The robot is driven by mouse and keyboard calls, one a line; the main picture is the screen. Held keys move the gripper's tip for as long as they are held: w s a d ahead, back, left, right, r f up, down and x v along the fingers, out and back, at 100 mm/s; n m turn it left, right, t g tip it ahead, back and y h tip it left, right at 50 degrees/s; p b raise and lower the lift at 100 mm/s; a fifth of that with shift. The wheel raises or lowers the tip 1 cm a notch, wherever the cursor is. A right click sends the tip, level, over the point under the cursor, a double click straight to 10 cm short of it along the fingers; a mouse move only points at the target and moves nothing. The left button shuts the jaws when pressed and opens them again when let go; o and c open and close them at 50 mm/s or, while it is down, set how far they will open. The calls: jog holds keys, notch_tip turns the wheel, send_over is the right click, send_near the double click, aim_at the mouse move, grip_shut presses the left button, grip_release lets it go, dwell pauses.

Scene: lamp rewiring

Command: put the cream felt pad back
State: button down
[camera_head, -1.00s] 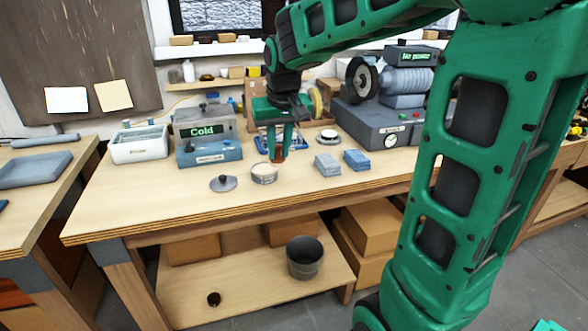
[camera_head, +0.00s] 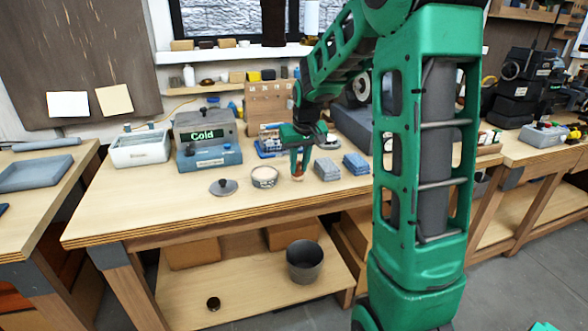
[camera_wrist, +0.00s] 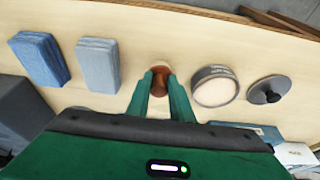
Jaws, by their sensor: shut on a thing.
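In the wrist view the tin (camera_wrist: 214,88) stands just right of my fingers.
A dark knobbed lid (camera_head: 223,187) lies left of the tin. A blue stack (camera_head: 356,163) stands beside the grey one. Behind are a grey-blue unit reading "Cold" (camera_head: 205,135) and a white box (camera_head: 140,148). The bench's front strip (camera_head: 190,215) is clear.

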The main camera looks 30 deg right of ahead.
jog(key=shift+f, duration=0.45)
jog(key=shift+f, duration=0.1)
jog(key=c, duration=1.6)
grip_release()
jog(key=shift+o, duration=0.2)
jog(key=v, duration=1.2)
jog(key=s+a+f+m+g, duration=0.1)
jog(key=s+f, duration=0.3)
jog(key=s, duration=1.2)
jog(key=s+a+f+m+g+y, duration=0.1)
jog(key=s+a+f+m+g, duration=0.1)
jog(key=s, duration=1.4)
notch_tip(320, 180, down, 2)
jog(key=shift+a+f, duration=0.25)
jog(key=shift+a, duration=0.6)
